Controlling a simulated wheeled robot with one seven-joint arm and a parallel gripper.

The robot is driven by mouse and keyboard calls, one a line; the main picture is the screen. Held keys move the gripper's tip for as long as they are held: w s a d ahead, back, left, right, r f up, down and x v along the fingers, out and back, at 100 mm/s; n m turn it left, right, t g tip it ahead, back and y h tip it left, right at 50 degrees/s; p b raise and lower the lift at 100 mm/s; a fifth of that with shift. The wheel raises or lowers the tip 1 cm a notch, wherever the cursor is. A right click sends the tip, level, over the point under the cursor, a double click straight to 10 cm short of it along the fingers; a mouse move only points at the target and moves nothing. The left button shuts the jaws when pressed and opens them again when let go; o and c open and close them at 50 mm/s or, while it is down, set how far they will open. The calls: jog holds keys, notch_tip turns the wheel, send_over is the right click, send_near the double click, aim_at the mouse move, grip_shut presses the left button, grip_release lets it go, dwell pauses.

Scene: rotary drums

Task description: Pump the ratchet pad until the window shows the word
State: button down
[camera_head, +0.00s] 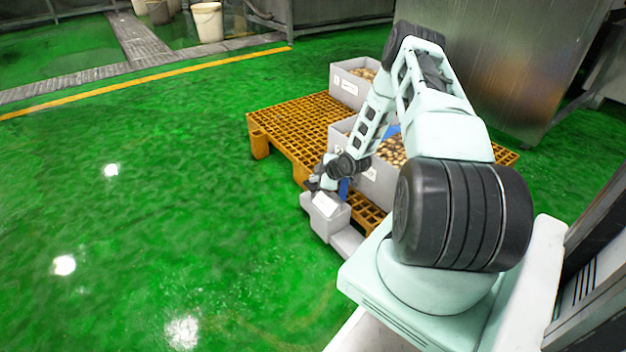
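A light grey stepped device (328,222) stands at the front edge of the orange pallet, with a white plate on its upper part. A small blue piece (344,188) shows just above and behind it, partly hidden by my wrist; I cannot tell whether it is the pad. No window or word can be read from here. My gripper (318,185) is at the end of my arm, low over the top of the grey device. It is small and dark here, and I cannot tell whether it touches the device or whether its fingers are open.
An orange slatted pallet (285,118) carries grey crates of brown round items, one at the back (347,88) and one nearer (375,183), partly behind my arm. A metal cabinet (500,60) stands behind. The green floor to the left is clear.

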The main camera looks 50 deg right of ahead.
aim_at(315, 186)
jog(key=shift+s+a+f+b, duration=0.15)
jog(key=shift+f+b, duration=0.05)
jog(key=shift+f, duration=0.35)
jog(key=shift+s+a+f+b, duration=0.1)
jog(key=shift+f+b, duration=0.05)
jog(key=shift+f, duration=0.35)
jog(key=r+p, duration=0.1)
jog(key=a+r+p, duration=0.1)
jog(key=r+p, duration=0.1)
jog(key=shift+d+r+p, duration=0.1)
jog(key=shift+r+p, duration=0.15)
jog(key=shift+p, duration=0.1)
dwell(0.4)
jog(key=shift+d+r, duration=0.1)
jog(key=shift+r, duration=0.2)
notch_tip(315, 186, up, 5)
jog(key=p, duration=0.4)
jog(key=shift+f, duration=0.2)
dwell(0.5)
